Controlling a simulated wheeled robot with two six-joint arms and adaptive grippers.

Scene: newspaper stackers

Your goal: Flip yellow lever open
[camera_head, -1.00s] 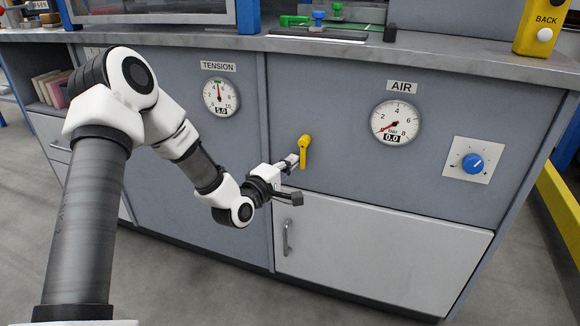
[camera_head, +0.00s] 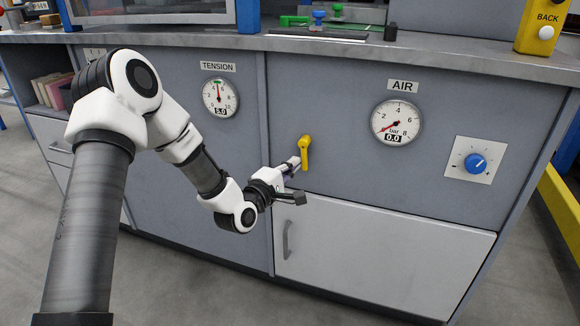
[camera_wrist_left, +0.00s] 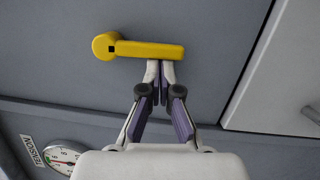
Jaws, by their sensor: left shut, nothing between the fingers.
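The yellow lever (camera_head: 304,152) is on the grey cabinet front, left of the AIR gauge. In the head view it hangs downward from its round pivot. In the left wrist view the lever (camera_wrist_left: 150,50) lies crosswise, with the pivot end at left. My left gripper (camera_head: 298,162) is shut and empty. Its fingertips (camera_wrist_left: 160,66) are right at the edge of the lever's bar; I cannot tell whether they touch it. My right gripper is not in view.
The AIR gauge (camera_head: 397,121) reads 0.0, with a blue knob (camera_head: 475,163) to its right. The TENSION gauge (camera_head: 220,97) reads 5.0. A pale door (camera_head: 380,250) with a handle is below the lever. A metal countertop (camera_head: 440,58) runs above.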

